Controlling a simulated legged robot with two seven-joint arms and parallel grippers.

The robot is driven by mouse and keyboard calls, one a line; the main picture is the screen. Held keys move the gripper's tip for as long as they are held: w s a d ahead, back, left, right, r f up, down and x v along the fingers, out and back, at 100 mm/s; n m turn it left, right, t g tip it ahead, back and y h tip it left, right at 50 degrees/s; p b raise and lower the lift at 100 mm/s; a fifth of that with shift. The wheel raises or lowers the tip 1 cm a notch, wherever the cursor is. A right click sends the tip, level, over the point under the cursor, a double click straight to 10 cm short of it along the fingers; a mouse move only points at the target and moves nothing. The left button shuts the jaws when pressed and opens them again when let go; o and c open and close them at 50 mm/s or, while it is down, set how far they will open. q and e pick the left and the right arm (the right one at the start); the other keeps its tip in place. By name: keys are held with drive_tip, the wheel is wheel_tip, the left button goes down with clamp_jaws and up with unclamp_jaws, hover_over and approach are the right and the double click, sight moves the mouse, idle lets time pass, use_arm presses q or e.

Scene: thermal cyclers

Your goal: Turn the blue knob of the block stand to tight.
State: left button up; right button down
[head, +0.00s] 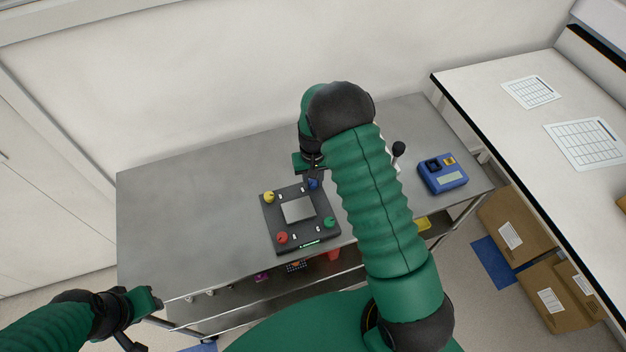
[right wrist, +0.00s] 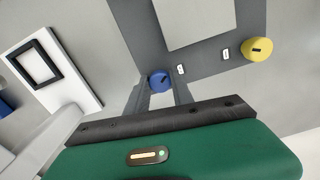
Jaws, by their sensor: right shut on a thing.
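The block stand (head: 273,216) is a dark square plate with a pale block in its middle, lying on the metal table. It has a yellow knob (head: 269,197), a red knob (head: 281,238), a green knob (head: 328,222) and the blue knob (head: 313,184) at its corners. My right gripper (head: 314,179) is over the blue knob's corner. In the right wrist view the blue knob (right wrist: 159,80) sits between its two fingers, which are shut on it. Part of the knob is hidden by the fingers. My left gripper (head: 150,300) is at the lower left, away from the stand; its jaws are unclear.
A blue device (head: 442,175) stands on the table's right part. A white bench (head: 520,120) with printed sheets is at the right, with cardboard boxes (head: 515,225) on the floor below. The metal table's left part (head: 180,220) is clear. Small items lie on the lower shelf.

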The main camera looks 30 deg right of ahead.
drive_tip(key=shift+w+d+r, duration=0.1)
drive_tip(key=shift+w+r, duration=0.1)
drive_tip(key=shift+w, duration=0.15)
drive_tip(key=c, duration=1.3)
unclamp_jaws()
drive_tip(key=shift+c, duration=0.2)
drive_tip(key=shift+o, duration=1.2)
drive_tip(key=shift+f, duration=0.2)
drive_tip(key=shift+s, duration=0.1)
wheel_tip(320, 180, up, 17)
drive_tip(key=b, duration=0.2)
drive_tip(key=shift+f, duration=0.15)
drive_tip(key=n+t, duration=0.1)
hover_over(307, 205)
drive_tip(key=f, duration=0.1)
drive_tip(key=s+a+f+n+t, duration=0.1)
drive_tip(key=s+a+f+n, duration=0.2)
drive_tip(key=s, duration=0.7)
drive_tip(key=a, duration=0.2)
drive_tip(key=shift+s+a+t+b, duration=0.25)
drive_tip(key=shift+a+t+b, duration=0.05)
drive_tip(key=shift+a+b, duration=0.1)
